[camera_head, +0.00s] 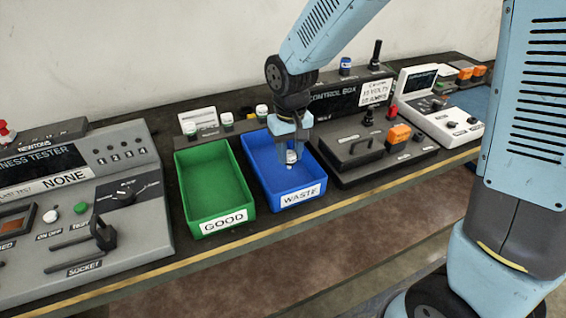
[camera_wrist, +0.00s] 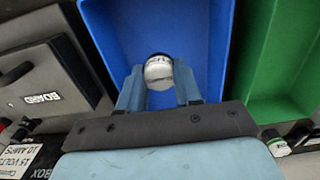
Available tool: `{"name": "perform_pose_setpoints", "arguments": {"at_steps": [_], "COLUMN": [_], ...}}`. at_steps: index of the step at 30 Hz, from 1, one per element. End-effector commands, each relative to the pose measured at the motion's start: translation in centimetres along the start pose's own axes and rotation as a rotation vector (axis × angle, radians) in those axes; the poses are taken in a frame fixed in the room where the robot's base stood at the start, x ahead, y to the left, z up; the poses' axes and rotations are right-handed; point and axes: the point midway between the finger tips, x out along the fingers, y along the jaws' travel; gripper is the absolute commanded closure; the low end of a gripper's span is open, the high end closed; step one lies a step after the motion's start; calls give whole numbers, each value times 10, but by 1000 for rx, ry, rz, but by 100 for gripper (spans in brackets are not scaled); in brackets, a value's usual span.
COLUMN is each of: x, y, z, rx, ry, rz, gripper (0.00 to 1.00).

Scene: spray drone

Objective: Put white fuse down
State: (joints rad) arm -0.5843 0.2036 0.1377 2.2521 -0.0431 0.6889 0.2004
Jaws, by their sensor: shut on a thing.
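The white fuse (camera_wrist: 158,71) is a small white cylinder with a dark band near its top. My gripper (camera_wrist: 158,88) is shut on it, with one finger on each side. In the head view my gripper (camera_head: 292,155) points down over the blue bin labelled WASTE (camera_head: 301,196), and the fuse (camera_head: 291,156) shows between the fingers. The fuse is inside the bin's outline in both views; whether it touches the floor of the bin I cannot tell. The bin also fills the middle of the wrist view (camera_wrist: 210,30) and looks otherwise empty.
A green bin labelled GOOD (camera_head: 223,222) stands left of the blue bin and is empty. A dark control box (camera_head: 345,160) stands close on the right. A grey tester (camera_head: 100,200) is at the left. Several white-topped fuses (camera_head: 226,121) stand behind the bins.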

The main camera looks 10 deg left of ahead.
Motion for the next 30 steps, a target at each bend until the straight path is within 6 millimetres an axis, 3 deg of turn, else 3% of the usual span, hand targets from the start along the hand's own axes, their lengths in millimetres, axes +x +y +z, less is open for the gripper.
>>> {"name": "perform_pose_setpoints", "arguments": {"at_steps": [11, 18, 23, 24, 30], "x": [19, 47, 48, 48, 47], "y": [-9, -8, -7, -7, -7], "z": [-13, -12, -12, -12, -12], "rx": [0, 0, 1, 1, 1], "ry": [0, 0, 1, 1, 1], "rz": [0, 1, 0, 0, 0], "gripper": [100, 100, 100, 65, 46]}}
